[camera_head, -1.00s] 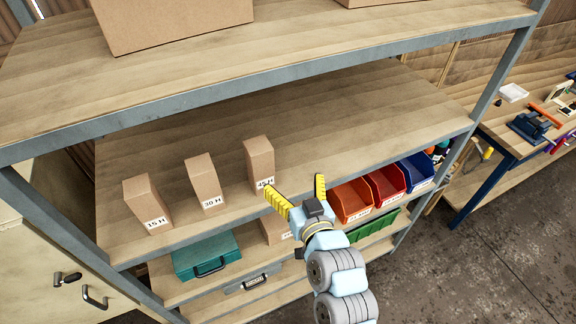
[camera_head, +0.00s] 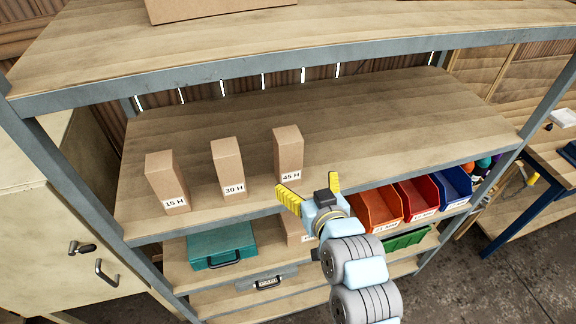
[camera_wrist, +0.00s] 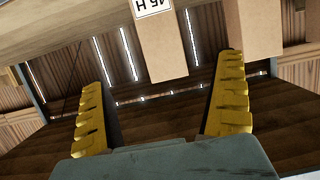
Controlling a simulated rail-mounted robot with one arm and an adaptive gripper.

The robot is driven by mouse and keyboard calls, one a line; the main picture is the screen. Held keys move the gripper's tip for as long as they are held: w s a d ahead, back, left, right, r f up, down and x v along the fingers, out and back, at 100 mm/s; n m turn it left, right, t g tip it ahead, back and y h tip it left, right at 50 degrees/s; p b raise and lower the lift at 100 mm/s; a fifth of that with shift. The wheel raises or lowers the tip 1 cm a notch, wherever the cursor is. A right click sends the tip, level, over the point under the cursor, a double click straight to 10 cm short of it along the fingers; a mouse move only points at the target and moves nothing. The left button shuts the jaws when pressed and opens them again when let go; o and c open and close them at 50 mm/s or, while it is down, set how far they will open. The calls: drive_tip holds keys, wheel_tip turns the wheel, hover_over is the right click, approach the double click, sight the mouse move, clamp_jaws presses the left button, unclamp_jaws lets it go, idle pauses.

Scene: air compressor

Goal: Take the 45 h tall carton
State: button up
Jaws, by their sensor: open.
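The 45 H tall carton (camera_head: 288,153) is a brown upright box with a white label, standing on the middle shelf at the right end of a row. In the wrist view the 45 H carton (camera_wrist: 163,45) hangs into the picture from the top, its label upside down, beyond the fingertips and between them in the picture. My gripper (camera_head: 311,190), with yellow ridged fingers, is open and empty at the shelf's front edge, a little right of and nearer than the carton. It shows no contact with the carton. Both fingers of my gripper (camera_wrist: 162,85) are spread in the wrist view.
The 30 H carton (camera_head: 228,165) and 15 H carton (camera_head: 166,180) stand to the left. An upper shelf (camera_head: 330,32) overhangs. Orange (camera_head: 377,207), red (camera_head: 417,196) and blue (camera_head: 453,187) bins and a teal case (camera_head: 221,246) sit below. The middle shelf's right side is clear.

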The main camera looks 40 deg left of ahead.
sight(288, 154)
drive_tip(key=b+x, duration=0.1)
drive_tip(key=x, duration=0.6)
drive_tip(key=shift+a+f, duration=0.1)
drive_tip(key=shift+a, duration=0.15)
drive_tip(key=shift+b+x, duration=0.3)
drive_tip(key=shift+x, duration=3.1)
drive_tip(key=c, duration=1.3)
